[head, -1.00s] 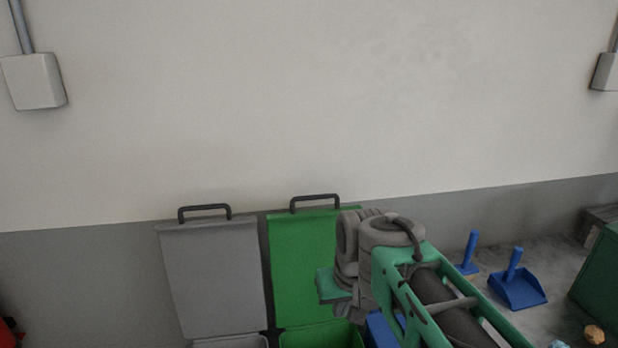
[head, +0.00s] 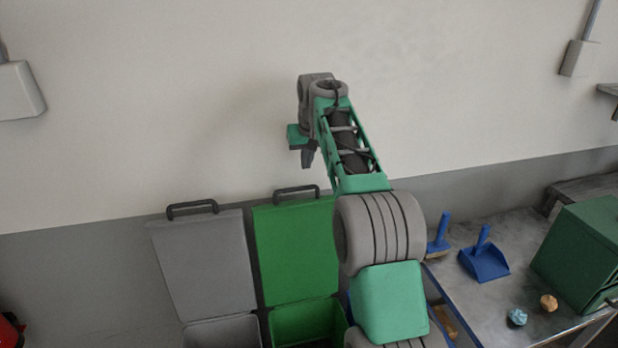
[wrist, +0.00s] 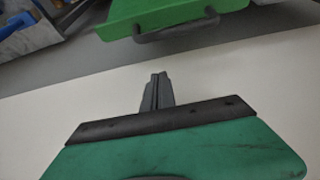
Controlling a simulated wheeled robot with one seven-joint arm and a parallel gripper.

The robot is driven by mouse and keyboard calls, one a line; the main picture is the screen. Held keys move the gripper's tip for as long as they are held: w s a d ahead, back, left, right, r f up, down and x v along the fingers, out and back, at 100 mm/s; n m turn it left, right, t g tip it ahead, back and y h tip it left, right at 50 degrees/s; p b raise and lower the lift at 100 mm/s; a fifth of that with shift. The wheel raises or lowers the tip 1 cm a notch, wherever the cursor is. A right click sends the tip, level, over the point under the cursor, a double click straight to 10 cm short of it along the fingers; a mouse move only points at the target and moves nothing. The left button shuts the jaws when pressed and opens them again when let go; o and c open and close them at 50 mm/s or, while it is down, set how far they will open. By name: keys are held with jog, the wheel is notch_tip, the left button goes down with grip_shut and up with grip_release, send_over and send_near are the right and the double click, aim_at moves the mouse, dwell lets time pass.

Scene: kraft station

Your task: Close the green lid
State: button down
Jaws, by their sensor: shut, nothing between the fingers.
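The green lid (head: 295,250) stands open and upright against the wall, behind its green bin (head: 308,322). A dark handle (head: 297,190) is on its top edge. In the wrist view the green lid (wrist: 165,15) and its dark handle (wrist: 178,30) show at the top, apart from my gripper. My gripper (head: 308,158) is shut and empty, in the air above the lid's handle. Its shut fingers also show in the wrist view (wrist: 157,90). My arm hides part of the bin's right side.
A grey bin (head: 225,330) with its open grey lid (head: 203,262) stands to the left. On the right, a metal table (head: 520,290) holds a blue dustpan (head: 485,262), a blue brush (head: 438,240), crumpled balls (head: 548,303) and a green box (head: 585,250). The wall is close behind the lids.

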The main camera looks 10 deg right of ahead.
jog(key=s+f, duration=0.1)
jog(key=f, duration=0.1)
jog(key=s+f, duration=0.1)
jog(key=f, duration=0.1)
jog(key=shift+s+f, duration=0.1)
jog(key=shift+s, duration=0.1)
jog(key=shift+d, duration=0.1)
dwell(0.3)
